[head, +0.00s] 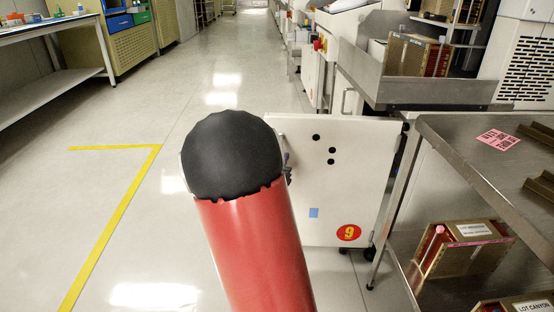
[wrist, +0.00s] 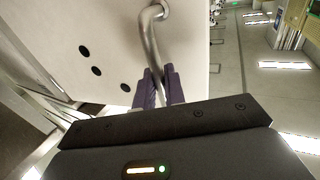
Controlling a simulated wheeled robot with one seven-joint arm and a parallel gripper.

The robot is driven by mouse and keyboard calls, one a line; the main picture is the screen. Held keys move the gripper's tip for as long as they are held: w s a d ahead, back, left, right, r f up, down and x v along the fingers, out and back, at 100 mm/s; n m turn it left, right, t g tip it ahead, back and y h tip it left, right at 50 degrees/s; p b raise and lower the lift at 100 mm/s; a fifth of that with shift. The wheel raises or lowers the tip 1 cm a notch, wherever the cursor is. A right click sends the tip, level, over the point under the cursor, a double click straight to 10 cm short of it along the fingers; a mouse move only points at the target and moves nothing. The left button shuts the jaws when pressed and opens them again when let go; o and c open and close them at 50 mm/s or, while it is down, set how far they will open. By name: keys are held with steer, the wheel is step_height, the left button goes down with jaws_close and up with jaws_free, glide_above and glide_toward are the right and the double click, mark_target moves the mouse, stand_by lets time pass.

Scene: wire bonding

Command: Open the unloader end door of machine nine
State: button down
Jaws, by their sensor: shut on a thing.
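The white end door (head: 335,185) carries a red disc (head: 348,233) with a yellow 9, a blue square and several black holes. It faces me beyond the steel table; I cannot tell how far it stands from its frame. In the wrist view, the door panel (wrist: 115,35) shows with a curved metal bar handle (wrist: 150,35) near its right edge. My gripper (wrist: 163,85) has its purple fingers shut on the handle's near end. In the head view my own red and black arm hides the handle and most of my gripper (head: 287,170).
A steel table (head: 480,140) stands close on the right, with lot boxes (head: 462,248) on its lower shelf. Machines line the right side farther on. The aisle floor (head: 110,210) on the left is clear, with a yellow line. A workbench (head: 50,50) stands at far left.

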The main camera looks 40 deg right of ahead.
steer(key=shift+s+d, duration=0.1)
steer(key=c, duration=1.6)
jaws_free()
steer(key=p+v, duration=0.1)
steer(key=v, duration=0.6)
steer(key=shift+s+a, duration=0.15)
steer(key=shift+a, duration=0.25)
